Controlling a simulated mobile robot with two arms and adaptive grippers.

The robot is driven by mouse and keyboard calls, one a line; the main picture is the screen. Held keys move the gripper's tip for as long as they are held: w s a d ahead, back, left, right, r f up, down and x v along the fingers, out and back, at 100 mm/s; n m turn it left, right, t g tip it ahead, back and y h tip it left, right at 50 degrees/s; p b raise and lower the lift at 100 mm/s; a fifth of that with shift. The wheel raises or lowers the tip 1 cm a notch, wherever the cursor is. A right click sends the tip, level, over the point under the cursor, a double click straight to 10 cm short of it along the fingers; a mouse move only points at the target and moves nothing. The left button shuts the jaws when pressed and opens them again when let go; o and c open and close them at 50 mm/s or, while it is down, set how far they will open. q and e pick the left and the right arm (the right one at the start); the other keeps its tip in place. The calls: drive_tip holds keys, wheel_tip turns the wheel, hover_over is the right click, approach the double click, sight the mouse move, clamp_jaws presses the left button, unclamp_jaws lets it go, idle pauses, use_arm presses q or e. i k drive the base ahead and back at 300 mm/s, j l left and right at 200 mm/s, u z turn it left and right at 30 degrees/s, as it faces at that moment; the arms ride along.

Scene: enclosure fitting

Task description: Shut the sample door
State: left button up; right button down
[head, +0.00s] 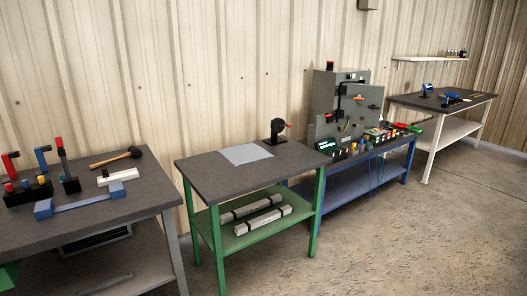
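A grey enclosure (360,88) stands on the blue-framed bench (378,180) in the middle right. It has dark fittings and a red-topped part on its upper left. A grey panel (324,128) shows at its front left. I cannot tell which part is the sample door or how far open it is. Neither of my grippers is in view.
A green-framed table (205,180) with a grey sheet (246,154) and a black clamp-like device (277,130) stands left of the blue bench. A tool-covered bench (120,215) is at near left. Another bench (430,105) stands far right. The concrete floor (420,240) in front is clear.

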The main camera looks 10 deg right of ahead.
sight(373, 94)
drive_tip(key=i+l+z, duration=0.25)
drive_tip(key=i+z, duration=0.65)
drive_tip(key=i, duration=0.25)
drive_tip(key=i+j+z, duration=0.1)
drive_tip(key=i+z, duration=0.35)
drive_tip(key=i, duration=0.15)
